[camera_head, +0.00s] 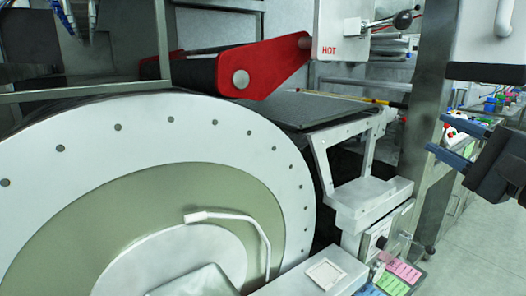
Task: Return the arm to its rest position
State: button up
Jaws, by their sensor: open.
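My gripper (438,136) is at the right edge of the head view. Its two dark blue fingers point left and stand apart, with nothing between them. The dark wrist behind it runs out of the frame on the right. The gripper hangs in front of the metal post and the far bench, clear of the drum. Most of my arm is outside the picture. The large white drum (88,155) with a green ring fills the left and lower middle.
A red bracket (262,68) holds a roller above a dark flat belt (300,108). A white box marked HOT (340,30) carries a lever. A metal post (432,90) stands left of my gripper. Coloured labels (403,270) lie low. Grey floor (480,255) is open at lower right.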

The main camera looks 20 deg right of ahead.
jog(key=s+a+f+n+g+h, duration=0.1)
jog(key=s+a+f, duration=0.25)
jog(key=f, duration=0.35)
jog(key=s+a+f+n+g+h, duration=0.1)
jog(key=s+a+f+h, duration=0.2)
jog(key=f, duration=0.5)
jog(key=s+a+f+n+g, duration=0.1)
jog(key=s+a+f, duration=0.2)
jog(key=a+f, duration=0.3)
jog(key=s+a+f+n+g+y+p, duration=0.1)
jog(key=s+a+f+n, duration=0.1)
jog(key=s+n, duration=0.5)
jog(key=s+a+f+n+g+y, duration=0.1)
jog(key=s+a+n, duration=0.3)
jog(key=s, duration=1.3)
jog(key=f+n, duration=0.1)
jog(key=n, duration=0.3)
jog(key=shift+s+a+f+n+p, duration=0.2)
jog(key=shift+f+n+p, duration=0.1)
jog(key=shift+f+p, duration=0.1)
